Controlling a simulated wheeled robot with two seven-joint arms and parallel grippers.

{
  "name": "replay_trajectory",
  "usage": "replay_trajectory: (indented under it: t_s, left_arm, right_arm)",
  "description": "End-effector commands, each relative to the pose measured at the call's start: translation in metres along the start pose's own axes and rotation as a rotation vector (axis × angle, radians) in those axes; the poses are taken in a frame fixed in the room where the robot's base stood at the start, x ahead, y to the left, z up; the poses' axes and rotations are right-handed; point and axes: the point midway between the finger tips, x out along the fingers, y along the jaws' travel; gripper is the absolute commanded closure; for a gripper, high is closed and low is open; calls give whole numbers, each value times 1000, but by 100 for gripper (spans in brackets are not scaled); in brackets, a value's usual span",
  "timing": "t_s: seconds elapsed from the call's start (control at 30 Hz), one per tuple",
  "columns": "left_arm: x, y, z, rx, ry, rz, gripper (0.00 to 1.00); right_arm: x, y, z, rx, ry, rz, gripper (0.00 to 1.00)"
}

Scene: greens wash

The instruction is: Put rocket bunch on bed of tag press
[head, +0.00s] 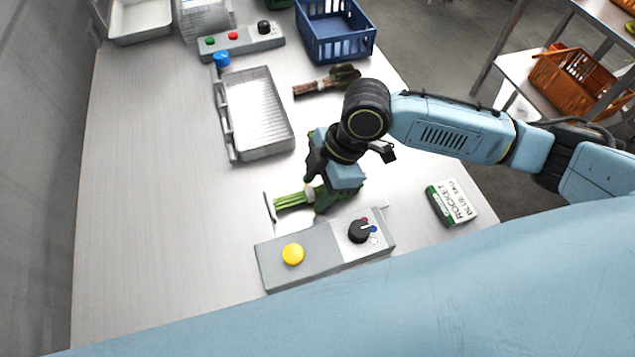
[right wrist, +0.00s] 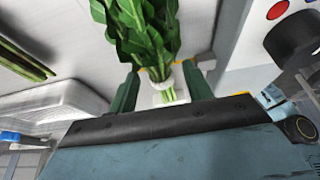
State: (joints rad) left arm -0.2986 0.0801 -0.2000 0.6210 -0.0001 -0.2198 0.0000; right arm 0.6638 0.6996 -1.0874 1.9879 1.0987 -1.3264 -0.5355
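The rocket bunch (head: 292,200) is green, with pale stems to the left in the head view. In the right wrist view its leaves (right wrist: 138,30) spread away from me and its stems run back below a white tie. The tag press (head: 318,262) is a grey box with a yellow button and a black dial. A pale plate (head: 269,207) beside it lies under the bunch, mostly hidden; I cannot tell whether the bunch rests on it. My left gripper is out of view.
A ribbed tray (head: 262,112) and a red-stemmed bunch (head: 325,82) lie behind. A card (head: 451,203) reads "ROCKET BLUE TAG". A button box (head: 242,42) and a blue crate (head: 335,32) stand at the back. The table's left side is clear.

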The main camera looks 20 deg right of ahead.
Motion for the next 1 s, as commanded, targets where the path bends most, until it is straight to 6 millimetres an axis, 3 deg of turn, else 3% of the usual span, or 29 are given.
replay_trajectory:
  t_s: [0.33,0.8,1.0]
  left_arm:
    - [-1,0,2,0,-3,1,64]
    - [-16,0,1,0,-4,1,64]
    - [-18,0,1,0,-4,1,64]
  right_arm:
    - [-10,0,-2,0,2,2,50]
    - [-102,1,-1,0,0,3,50]
    - [-121,1,-1,1,1,1,50]
